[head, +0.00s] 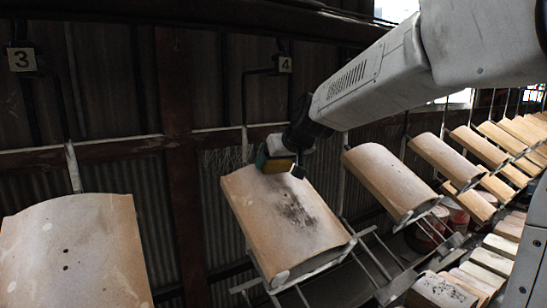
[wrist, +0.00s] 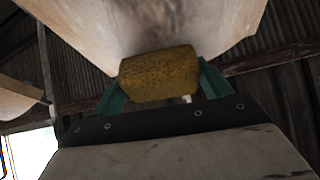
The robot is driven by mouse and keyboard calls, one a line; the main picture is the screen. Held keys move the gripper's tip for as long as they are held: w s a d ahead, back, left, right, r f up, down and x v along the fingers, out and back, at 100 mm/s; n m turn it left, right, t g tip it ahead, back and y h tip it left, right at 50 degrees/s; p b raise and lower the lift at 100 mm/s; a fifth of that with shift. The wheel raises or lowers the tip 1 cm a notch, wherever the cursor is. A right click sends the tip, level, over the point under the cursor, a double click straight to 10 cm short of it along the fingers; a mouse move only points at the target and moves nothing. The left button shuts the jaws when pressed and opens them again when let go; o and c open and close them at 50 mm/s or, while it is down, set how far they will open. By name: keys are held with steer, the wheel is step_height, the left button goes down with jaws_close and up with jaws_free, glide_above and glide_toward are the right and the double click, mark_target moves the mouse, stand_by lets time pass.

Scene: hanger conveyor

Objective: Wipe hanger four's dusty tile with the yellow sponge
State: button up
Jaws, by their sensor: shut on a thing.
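Hanger four's tile (head: 272,222) is a curved tan tile under the plate marked 4 (head: 285,64). A dark dusty smudge (head: 293,208) lies on its middle right. My gripper (head: 279,160) is at the tile's upper end, above and left of the smudge. It is shut on the yellow sponge (head: 270,164). In the wrist view the sponge (wrist: 159,74) sits between the green fingers, against or very near the pale tile (wrist: 150,22). I cannot tell whether it touches.
Hanger three's tile (head: 80,252) hangs at the left, below its plate (head: 22,59). Another tile (head: 391,181) hangs close on the right, with several more beyond. Metal hanger rods run under hanger four's tile. Corrugated wall stands behind.

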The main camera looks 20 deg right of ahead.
mark_target(309, 220)
steer(key=shift+s+d+f, duration=0.1)
steer(key=shift+s+f, duration=0.2)
steer(key=shift+s, duration=0.25)
steer(key=shift+s+d+f, duration=0.15)
steer(key=shift+s+f, duration=0.1)
steer(key=shift+s, duration=0.35)
steer(key=shift+s+d+f, duration=0.1)
steer(key=shift+s+f, duration=0.2)
steer(key=shift+s, duration=0.25)
steer(key=shift+s+d+f, duration=0.2)
steer(key=shift+s+f, duration=0.4)
steer(key=shift+s, duration=0.35)
steer(key=shift+s+d+f, duration=0.15)
steer(key=shift+s+f, duration=0.45)
steer(key=shift+s, duration=0.3)
steer(key=shift+s+d+f, duration=0.2)
steer(key=shift+s+f, duration=0.25)
steer(key=shift+s, duration=0.55)
steer(key=shift+s+d+f, duration=0.2)
steer(key=shift+s+f, duration=0.2)
steer(key=shift+s, duration=0.55)
steer(key=shift+s+d+f, duration=0.2)
steer(key=shift+s+f, duration=0.25)
steer(key=shift+s, duration=0.55)
steer(key=shift+s+d+f, duration=0.2)
steer(key=shift+s+f, duration=0.35)
steer(key=shift+s, duration=0.3)
steer(key=shift+s+d+f, duration=0.15)
steer(key=shift+s+f, duration=0.35)
steer(key=shift+s, duration=0.3)
